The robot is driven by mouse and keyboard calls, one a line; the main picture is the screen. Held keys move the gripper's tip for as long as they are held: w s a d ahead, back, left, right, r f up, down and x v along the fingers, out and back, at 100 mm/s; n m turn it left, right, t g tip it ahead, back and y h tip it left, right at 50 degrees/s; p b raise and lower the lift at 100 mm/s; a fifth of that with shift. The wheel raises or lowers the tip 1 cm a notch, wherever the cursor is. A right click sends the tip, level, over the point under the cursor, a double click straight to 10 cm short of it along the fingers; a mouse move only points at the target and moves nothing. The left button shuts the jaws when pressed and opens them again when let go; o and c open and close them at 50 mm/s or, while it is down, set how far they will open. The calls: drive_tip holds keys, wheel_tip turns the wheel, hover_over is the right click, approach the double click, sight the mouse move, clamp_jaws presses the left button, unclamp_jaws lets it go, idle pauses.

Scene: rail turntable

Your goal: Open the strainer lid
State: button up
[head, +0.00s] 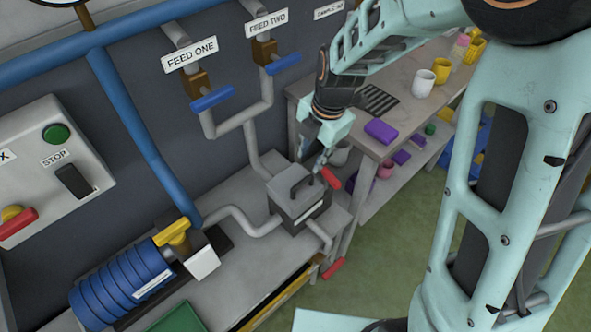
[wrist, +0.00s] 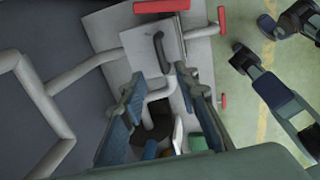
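The strainer is a grey box (head: 297,205) on the bench, with a flat lid lying closed on top and a dark bar handle (head: 297,186) on the lid. In the wrist view the dark handle (wrist: 162,52) shows just beyond my fingertips. My gripper (head: 319,168) is pointing down above the strainer's right rear side, close to the handle. In the wrist view my gripper (wrist: 158,82) has its two fingers apart with nothing held between them. Whether a finger touches the lid cannot be told.
A red lever (head: 331,178) sits right beside the strainer, and another red handle (head: 333,268) is lower right. Grey pipes join the box. A blue ribbed cylinder (head: 122,284) with a yellow handle (head: 173,231) lies left. A shelf table (head: 408,107) with cups stands behind.

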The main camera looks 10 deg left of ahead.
sight(301, 182)
drive_tip(key=f, duration=0.3)
drive_tip(key=a+f, duration=0.1)
drive_tip(key=f, duration=0.3)
drive_tip(key=a+f, duration=0.1)
drive_tip(key=f, duration=0.3)
drive_tip(key=shift+w+a, duration=0.1)
drive_tip(key=shift+w, duration=0.25)
clamp_jaws()
